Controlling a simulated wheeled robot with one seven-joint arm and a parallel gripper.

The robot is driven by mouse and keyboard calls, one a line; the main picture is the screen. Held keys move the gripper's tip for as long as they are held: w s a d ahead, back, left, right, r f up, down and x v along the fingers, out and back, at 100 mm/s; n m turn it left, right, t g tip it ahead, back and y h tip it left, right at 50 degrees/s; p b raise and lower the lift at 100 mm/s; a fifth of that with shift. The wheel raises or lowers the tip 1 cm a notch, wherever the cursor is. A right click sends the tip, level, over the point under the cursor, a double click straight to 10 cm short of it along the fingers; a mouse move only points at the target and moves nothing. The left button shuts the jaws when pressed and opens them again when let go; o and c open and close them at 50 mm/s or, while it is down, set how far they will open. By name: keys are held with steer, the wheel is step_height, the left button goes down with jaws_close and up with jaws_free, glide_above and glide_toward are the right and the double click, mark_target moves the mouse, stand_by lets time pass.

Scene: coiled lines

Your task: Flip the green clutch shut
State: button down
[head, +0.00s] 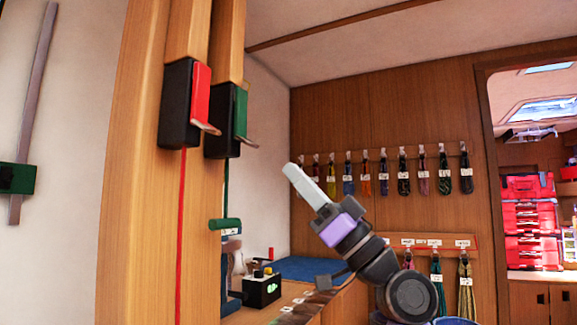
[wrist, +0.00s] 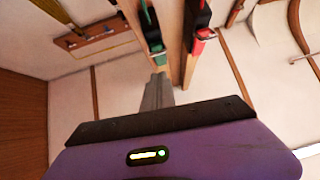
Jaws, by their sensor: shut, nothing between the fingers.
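The green clutch (head: 241,112) has a black body with a green face and is mounted on a wooden post. A metal tip juts out at its lower right. I cannot tell how far its lever stands open. The green clutch also shows in the wrist view (wrist: 152,32), just beyond my fingertips. My gripper (head: 291,168) is shut and empty, to the right of and below the green clutch in the head view, apart from it. In the wrist view my pale shut fingers (wrist: 159,80) point toward the green clutch.
A similar red clutch (head: 201,100) sits left of the green one, with a red line below. A green line runs down below the green clutch to a green bar (head: 225,224). Labelled coiled lines (head: 403,170) hang on the back wall. A black box (head: 262,289) stands on the counter.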

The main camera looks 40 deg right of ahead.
steer(key=v, duration=0.5)
steer(key=shift+f, duration=0.45)
